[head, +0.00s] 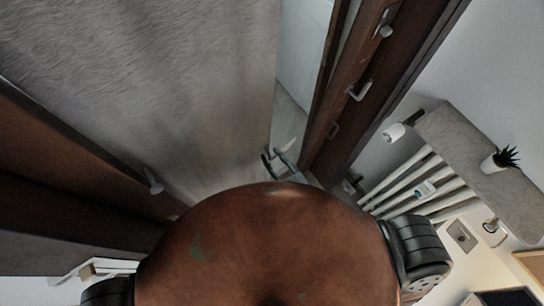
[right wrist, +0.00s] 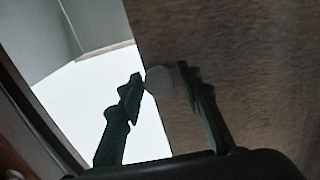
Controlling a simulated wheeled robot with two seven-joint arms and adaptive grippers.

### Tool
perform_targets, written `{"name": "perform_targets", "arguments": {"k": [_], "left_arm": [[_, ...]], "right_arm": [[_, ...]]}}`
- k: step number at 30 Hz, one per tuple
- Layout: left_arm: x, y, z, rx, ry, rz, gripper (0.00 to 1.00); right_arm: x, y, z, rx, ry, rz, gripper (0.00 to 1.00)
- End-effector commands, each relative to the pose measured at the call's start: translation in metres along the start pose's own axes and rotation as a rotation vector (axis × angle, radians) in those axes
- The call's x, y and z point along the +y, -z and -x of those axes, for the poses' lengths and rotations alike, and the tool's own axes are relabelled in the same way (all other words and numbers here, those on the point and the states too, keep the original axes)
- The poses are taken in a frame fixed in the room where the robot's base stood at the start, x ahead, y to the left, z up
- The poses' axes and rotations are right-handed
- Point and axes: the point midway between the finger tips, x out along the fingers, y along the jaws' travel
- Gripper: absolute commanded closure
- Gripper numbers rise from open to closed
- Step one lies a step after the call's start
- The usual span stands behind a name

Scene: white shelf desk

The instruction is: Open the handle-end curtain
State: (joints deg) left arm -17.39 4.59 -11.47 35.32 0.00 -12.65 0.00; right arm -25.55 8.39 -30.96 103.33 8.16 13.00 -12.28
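The grey textured curtain (head: 150,80) fills the upper left of the head view, hanging down to its right edge beside a pale gap. In the right wrist view its brownish cloth (right wrist: 240,60) covers the right side. My right gripper (head: 279,156) is at the curtain's lower right edge. In the right wrist view its two dark fingers (right wrist: 161,78) stand apart, one on each side of a pale round knob (right wrist: 158,82) at the curtain's edge. The knob looks very close to the left fingertip; I cannot tell whether they touch. My left gripper is not in view.
A dark wooden door frame (head: 342,110) with a metal handle (head: 361,91) stands right of the gap. A pale knob (head: 152,181) sits on dark wood at left. On the right are a grey shelf (head: 470,145), a potted plant (head: 496,161) and white slats (head: 408,170).

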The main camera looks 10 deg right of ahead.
Motion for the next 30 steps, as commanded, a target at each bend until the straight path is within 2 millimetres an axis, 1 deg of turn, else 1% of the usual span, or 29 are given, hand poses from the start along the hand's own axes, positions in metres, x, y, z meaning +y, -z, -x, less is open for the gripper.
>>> {"name": "perform_targets", "arguments": {"k": [1, 2, 6, 10, 14, 17, 24, 27, 30], "left_arm": [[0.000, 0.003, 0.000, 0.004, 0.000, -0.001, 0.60], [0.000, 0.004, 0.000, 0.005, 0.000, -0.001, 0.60], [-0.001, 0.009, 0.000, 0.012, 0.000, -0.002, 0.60], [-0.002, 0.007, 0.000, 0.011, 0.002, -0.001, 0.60], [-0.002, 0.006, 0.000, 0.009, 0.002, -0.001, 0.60], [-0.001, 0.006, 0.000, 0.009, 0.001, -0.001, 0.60], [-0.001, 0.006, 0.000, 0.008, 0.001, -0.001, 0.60], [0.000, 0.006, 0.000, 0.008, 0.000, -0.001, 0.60], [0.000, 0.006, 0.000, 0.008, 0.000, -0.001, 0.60]], "right_arm": [[0.000, 0.000, 0.000, 0.000, 0.000, 0.000, 0.63], [0.000, 0.000, 0.000, 0.000, 0.000, 0.000, 0.61], [0.000, 0.000, 0.000, 0.000, 0.000, 0.000, 0.60], [0.000, 0.000, 0.001, 0.000, 0.000, 0.000, 0.60], [0.001, -0.001, 0.010, -0.002, 0.000, 0.001, 0.60], [0.000, -0.002, 0.026, -0.004, 0.000, 0.002, 0.60], [0.000, -0.001, 0.077, -0.003, 0.000, 0.000, 0.60], [0.000, -0.001, 0.095, -0.003, 0.001, 0.001, 0.60], [0.000, -0.001, 0.108, -0.002, 0.001, 0.002, 0.60]]}}
